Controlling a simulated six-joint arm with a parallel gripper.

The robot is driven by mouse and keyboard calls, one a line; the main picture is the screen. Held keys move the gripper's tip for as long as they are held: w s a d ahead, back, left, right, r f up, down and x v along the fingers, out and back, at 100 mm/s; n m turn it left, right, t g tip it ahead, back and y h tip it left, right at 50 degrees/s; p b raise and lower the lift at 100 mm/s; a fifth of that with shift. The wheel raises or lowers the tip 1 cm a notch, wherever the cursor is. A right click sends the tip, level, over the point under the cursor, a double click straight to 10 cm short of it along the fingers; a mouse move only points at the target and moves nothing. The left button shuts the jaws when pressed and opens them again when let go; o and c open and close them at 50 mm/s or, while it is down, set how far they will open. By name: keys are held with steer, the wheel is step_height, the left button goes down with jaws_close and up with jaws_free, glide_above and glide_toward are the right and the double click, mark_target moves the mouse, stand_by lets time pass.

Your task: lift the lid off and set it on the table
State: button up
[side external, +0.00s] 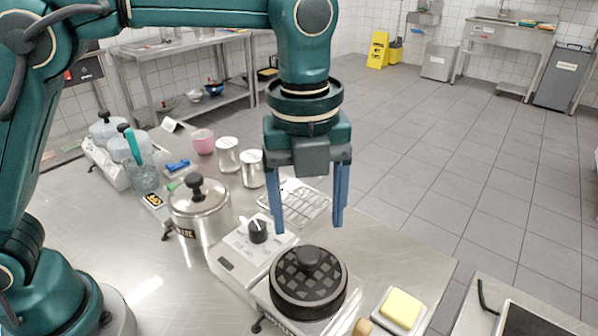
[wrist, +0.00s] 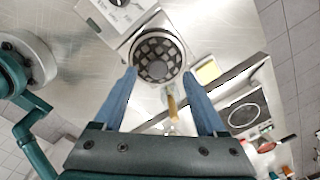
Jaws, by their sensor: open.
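A white scale-like device (side external: 232,263) with a black knob stands close left of the base. A yellow block (side external: 401,308) on a tray sits close right. Canisters (side external: 228,155) and a wire rack (side external: 302,203) stand behind. Bare steel table (side external: 390,250) shows behind the yellow block.

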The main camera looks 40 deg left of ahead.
mark_target(309, 253)
steer(key=shift+s+d+f, duration=0.2)
steer(key=shift+f, duration=0.3)
steer(key=shift+s+d+f, duration=0.15)
steer(key=shift+d+f, duration=0.05)
steer(key=shift+f, duration=2.6)
jaws_close()
